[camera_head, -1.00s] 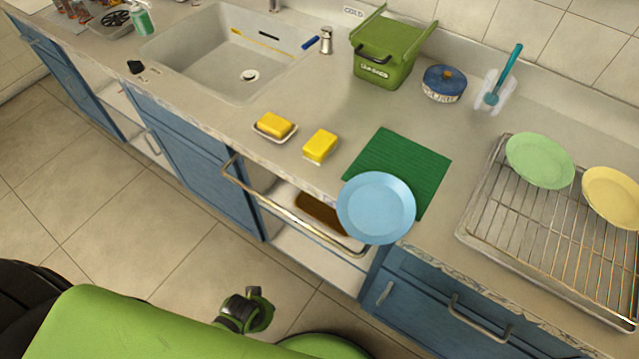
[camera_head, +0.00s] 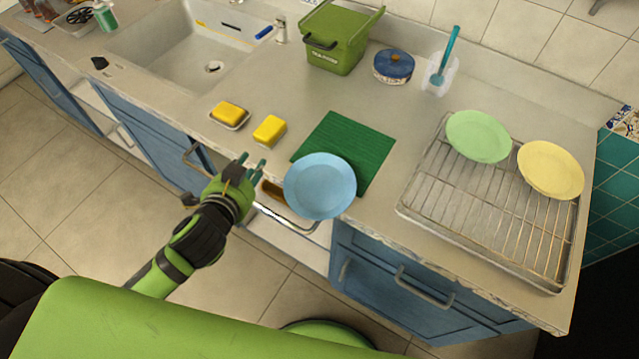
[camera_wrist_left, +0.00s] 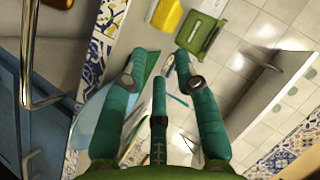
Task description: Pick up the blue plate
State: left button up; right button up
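The blue plate (camera_head: 320,187) lies on the green mat (camera_head: 362,140) and overhangs the counter's front edge. My left gripper (camera_head: 252,165) is left of the plate, in front of the counter edge, apart from the plate in the head view. Its fingers are spread and hold nothing. In the left wrist view the fingers of my left gripper (camera_wrist_left: 158,75) are open, and a pale blue part of the plate (camera_wrist_left: 88,122) shows beside and behind the left finger. My right gripper is not in view.
Two yellow sponges, one in a dish (camera_head: 230,114) and one bare (camera_head: 269,131), lie left of the mat. A wire rack (camera_head: 450,215) with green (camera_head: 479,137) and yellow (camera_head: 551,170) plates stands right. An open drawer (camera_head: 285,232) is below the plate.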

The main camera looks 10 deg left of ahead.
pick_arm(q)
jog(key=w+d+r+m+t+h, duration=0.15)
jog(key=d+r+m+h, duration=0.3)
jog(key=m+h, duration=0.55)
jog(key=s+a+f+m+g, duration=0.3)
jog(key=s+f+m+g, duration=0.35)
jog(key=m+g, duration=0.4)
jog(key=w+d+f+m+t+p, duration=0.1)
jog(key=w+d+f+p, duration=0.2)
jog(key=d+f, duration=0.1)
jog(key=shift+w+d+t, duration=0.3)
jog(key=shift+w+t, duration=0.1)
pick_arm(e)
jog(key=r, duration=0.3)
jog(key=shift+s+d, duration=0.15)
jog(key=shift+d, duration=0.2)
pick_arm(q)
jog(key=shift+c, duration=0.4)
jog(key=shift+r, duration=0.1)
grip_shut()
